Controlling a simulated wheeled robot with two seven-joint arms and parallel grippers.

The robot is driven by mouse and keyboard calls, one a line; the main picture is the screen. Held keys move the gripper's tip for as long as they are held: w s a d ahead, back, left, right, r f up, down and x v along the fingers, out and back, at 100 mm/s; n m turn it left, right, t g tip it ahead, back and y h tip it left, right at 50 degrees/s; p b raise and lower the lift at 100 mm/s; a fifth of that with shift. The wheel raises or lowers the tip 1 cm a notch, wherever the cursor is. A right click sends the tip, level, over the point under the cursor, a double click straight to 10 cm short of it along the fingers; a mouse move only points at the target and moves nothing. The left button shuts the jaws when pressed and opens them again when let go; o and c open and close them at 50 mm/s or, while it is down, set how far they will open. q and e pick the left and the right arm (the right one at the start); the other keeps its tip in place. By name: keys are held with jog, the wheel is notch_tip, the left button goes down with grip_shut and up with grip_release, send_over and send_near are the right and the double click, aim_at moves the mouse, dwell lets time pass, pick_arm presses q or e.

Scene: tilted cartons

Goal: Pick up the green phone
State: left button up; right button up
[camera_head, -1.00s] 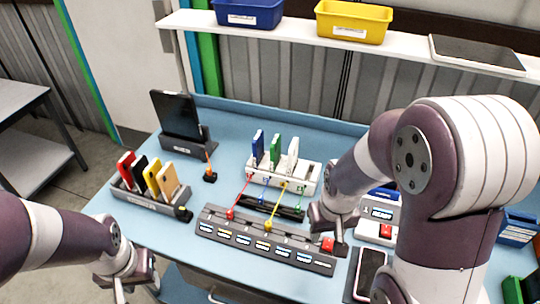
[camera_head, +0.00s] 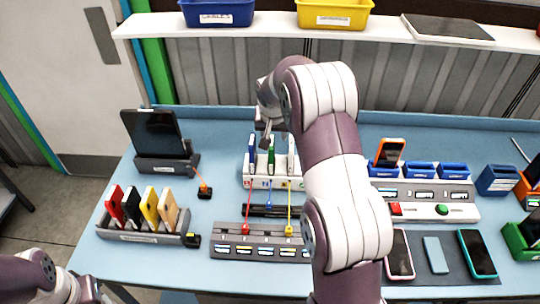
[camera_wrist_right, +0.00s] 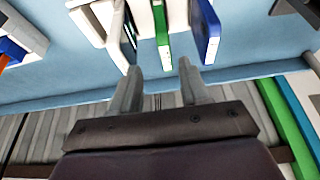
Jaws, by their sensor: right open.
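The green phone (camera_head: 271,160) stands upright in a slot of the white rack (camera_head: 253,183), between a blue phone (camera_head: 252,148) and a white one. In the right wrist view the green phone (camera_wrist_right: 161,30) points at the gap between my fingers. My right gripper (camera_head: 266,137) is open and empty just at the phone's upper end; it also shows in the wrist view (camera_wrist_right: 160,68). I cannot tell whether the fingertips overlap the phone's sides. My left arm (camera_head: 50,284) is at the bottom left corner, its fingers not clear.
A grey rack (camera_head: 140,236) with several coloured phones stands at left, near a tablet on a stand (camera_head: 154,133). Cables run from the white rack to a grey strip (camera_head: 226,246). A shelf (camera_head: 270,29) with bins hangs behind. Phones lie on a dark mat at right.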

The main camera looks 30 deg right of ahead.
aim_at(272, 146)
jog(key=w+f, duration=0.1)
jog(key=w+f+p, duration=0.1)
jog(key=f, duration=0.1)
jog(key=shift+f, duration=0.3)
jog(key=f, duration=0.1)
jog(key=f+p, duration=0.2)
jog(key=f, duration=0.1)
jog(key=shift+w+d, duration=0.15)
jog(key=shift+d, duration=0.15)
jog(key=shift+w+d+f, duration=0.1)
jog(key=shift+w+f, duration=0.1)
jog(key=shift+f, duration=0.1)
pick_arm(q)
jog(key=r, duration=0.3)
jog(key=shift+w+a, duration=0.25)
jog(key=shift+w, duration=0.1)
pick_arm(e)
jog(key=shift+c, duration=0.4)
jog(key=c, duration=0.5)
grip_shut()
jog(key=shift+r, duration=0.1)
